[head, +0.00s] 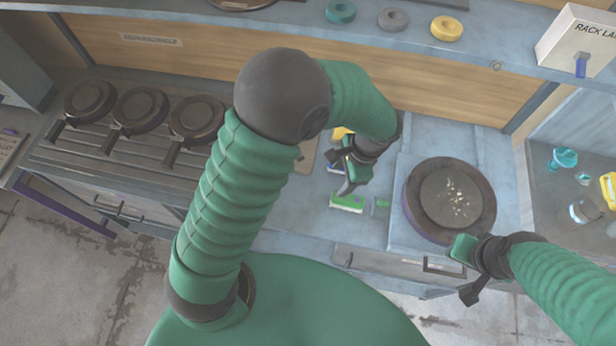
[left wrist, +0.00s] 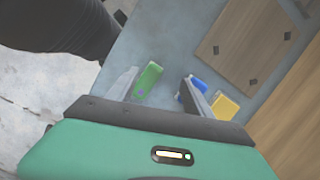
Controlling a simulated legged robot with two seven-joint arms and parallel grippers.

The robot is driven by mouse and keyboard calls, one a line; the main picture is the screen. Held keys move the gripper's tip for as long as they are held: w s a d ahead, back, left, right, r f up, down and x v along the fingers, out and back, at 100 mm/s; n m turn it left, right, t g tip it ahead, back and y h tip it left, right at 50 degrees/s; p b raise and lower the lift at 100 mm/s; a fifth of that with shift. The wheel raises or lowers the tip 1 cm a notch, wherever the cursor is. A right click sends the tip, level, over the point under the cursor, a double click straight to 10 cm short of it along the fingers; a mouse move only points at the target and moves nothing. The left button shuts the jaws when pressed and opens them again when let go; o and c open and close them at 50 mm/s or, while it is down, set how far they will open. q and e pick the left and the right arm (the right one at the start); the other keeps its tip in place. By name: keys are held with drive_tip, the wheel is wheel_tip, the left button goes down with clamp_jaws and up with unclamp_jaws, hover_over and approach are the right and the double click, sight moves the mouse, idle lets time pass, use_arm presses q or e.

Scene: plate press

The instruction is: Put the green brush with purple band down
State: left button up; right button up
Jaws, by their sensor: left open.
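The green brush (head: 347,202) lies on the blue-grey counter (head: 325,225), with pale bristles along its lower edge in the head view. My left gripper (head: 341,172) is open just above and beside it. In the left wrist view the green brush (left wrist: 149,78) shows between the spread fingers of my left gripper (left wrist: 158,88), close to the left finger and apart from the right one. A small purplish spot shows near its lower end. My right gripper (head: 468,271) is in front of the round press plate (head: 485,190); its jaw gap is unclear.
A blue item (left wrist: 201,86) and a yellow item (left wrist: 225,106) lie beside the right finger in the left wrist view. A small green piece (head: 382,205) lies right of the brush. Several round plates (head: 140,108) stand at left. A shelf holds coloured rings (head: 393,19).

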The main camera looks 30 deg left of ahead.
use_arm(q)
drive_tip(key=s+a+r+n+t+h, duration=0.2)
drive_tip(key=s+a+r+n+t, duration=0.3)
drive_tip(key=s+a+n, duration=0.5)
drive_tip(key=shift+n+g, duration=0.3)
drive_tip(key=shift+g, duration=0.5)
drive_tip(key=f+b, duration=0.1)
drive_tip(key=w+d+f+b, duration=0.1)
drive_tip(key=b, duration=0.1)
drive_tip(key=d+f+b, duration=0.1)
drive_tip(key=f, duration=0.1)
drive_tip(key=shift+w+d+b, duration=0.15)
drive_tip(key=shift+w+b, duration=0.1)
drive_tip(key=shift+b, duration=0.1)
use_arm(e)
drive_tip(key=f, duration=0.4)
drive_tip(key=shift+s+f, duration=0.25)
drive_tip(key=shift+a, duration=0.1)
use_arm(q)
drive_tip(key=shift+o, duration=0.5)
